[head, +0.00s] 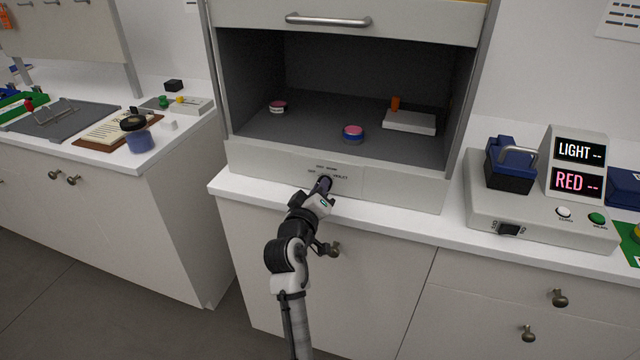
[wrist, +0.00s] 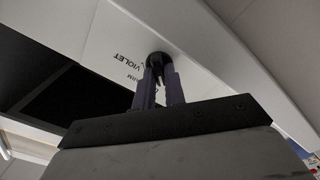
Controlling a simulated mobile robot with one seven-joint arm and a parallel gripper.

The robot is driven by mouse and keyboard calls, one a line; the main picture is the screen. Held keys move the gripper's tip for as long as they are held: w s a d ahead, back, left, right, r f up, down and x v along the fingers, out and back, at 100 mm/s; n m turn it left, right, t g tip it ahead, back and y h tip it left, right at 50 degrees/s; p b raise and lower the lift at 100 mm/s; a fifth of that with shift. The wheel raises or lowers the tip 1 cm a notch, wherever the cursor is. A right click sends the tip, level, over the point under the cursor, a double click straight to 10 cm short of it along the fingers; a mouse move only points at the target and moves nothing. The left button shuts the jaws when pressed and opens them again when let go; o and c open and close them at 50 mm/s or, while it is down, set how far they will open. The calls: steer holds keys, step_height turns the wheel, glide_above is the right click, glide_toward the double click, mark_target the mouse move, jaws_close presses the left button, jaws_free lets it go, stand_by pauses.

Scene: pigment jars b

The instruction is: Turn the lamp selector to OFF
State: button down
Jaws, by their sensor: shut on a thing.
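The lamp selector is a dark round knob (wrist: 159,60) on the white front panel below the cabinet opening. My gripper (head: 324,183) reaches up to that panel in the head view. In the wrist view its two fingers (wrist: 158,82) are shut on the knob, one on each side. The lettering "VIOLET" (wrist: 125,52) and part of another word ending in "ARM" show beside the knob. My gripper hides most of the knob in the head view, and I cannot tell which label it points to.
Inside the open cabinet stand a blue jar with a pink top (head: 353,132), a small pink-topped jar (head: 278,106) and a white slab (head: 409,121). A grey device (head: 540,215) with "LIGHT --" and "RED --" displays stands right. The counter edge runs just below the panel.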

steer(key=shift+n+p, duration=0.55)
steer(key=shift+n, duration=0.55)
steer(key=c, duration=1.5)
jaws_free()
steer(key=shift+o, duration=0.2)
steer(key=b+v, duration=0.3)
steer(key=v, duration=1.1)
steer(key=shift+b, duration=0.4)
